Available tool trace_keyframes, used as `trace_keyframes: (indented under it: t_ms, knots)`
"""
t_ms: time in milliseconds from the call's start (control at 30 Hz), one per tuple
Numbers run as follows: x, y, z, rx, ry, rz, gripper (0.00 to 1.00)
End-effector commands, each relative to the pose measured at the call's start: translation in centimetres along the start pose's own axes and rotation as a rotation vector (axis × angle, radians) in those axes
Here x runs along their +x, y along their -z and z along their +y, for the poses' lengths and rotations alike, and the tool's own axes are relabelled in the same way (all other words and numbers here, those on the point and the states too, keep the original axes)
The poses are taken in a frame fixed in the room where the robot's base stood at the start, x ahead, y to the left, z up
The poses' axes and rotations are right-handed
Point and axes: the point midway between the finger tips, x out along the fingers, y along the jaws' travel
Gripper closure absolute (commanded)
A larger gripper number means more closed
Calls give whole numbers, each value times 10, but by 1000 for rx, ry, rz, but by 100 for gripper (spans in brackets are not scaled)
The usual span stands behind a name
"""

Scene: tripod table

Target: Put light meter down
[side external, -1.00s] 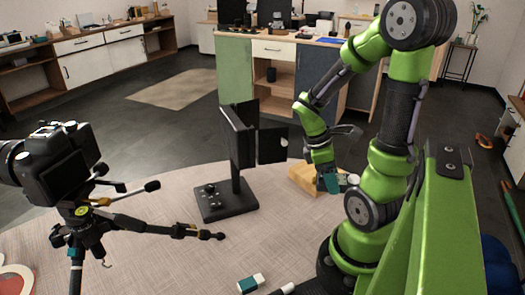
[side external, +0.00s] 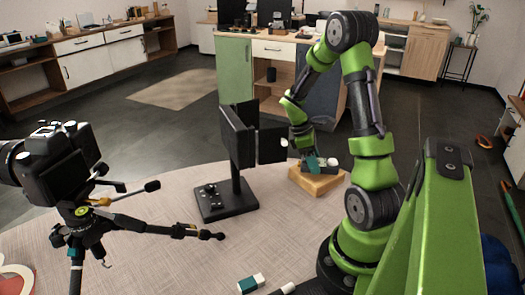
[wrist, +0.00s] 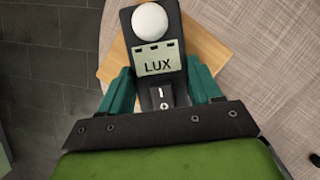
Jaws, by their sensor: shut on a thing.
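The light meter (wrist: 158,60) is dark, with a white dome, a display reading LUX and a small switch. My gripper (wrist: 160,92) is shut on it, with a teal finger on each side of its body. In the side view the light meter (side external: 331,163) shows small, at my gripper (side external: 314,163), over a light wooden block (side external: 318,184) on the table. The block (wrist: 205,48) also shows beneath the meter in the wrist view. I cannot tell whether the meter touches the block.
A black panel light on a stand (side external: 228,204) stands left of the block. A camera on a tripod (side external: 70,165) is at the far left. A white and teal eraser-like piece (side external: 251,284) lies at the front. The table (side external: 265,235) is bare between them.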

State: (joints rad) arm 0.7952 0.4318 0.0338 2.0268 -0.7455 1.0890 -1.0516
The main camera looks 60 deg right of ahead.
Motion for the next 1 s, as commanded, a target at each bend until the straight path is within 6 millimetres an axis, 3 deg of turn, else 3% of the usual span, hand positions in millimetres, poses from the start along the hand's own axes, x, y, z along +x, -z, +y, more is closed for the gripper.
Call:
trace_keyframes:
  t_ms: [367, 400, 533, 867, 1000]
  knots:
    - [4, 2, 0, 0, 0, 0, 71]
    - [4, 2, 0, 1, 0, 0, 32]
    - [4, 2, 0, 0, 0, 0, 12]
    - [1, 1, 0, 1, -1, 1, 11]
    - [-15, 1, 1, 1, -6, 2, 11]
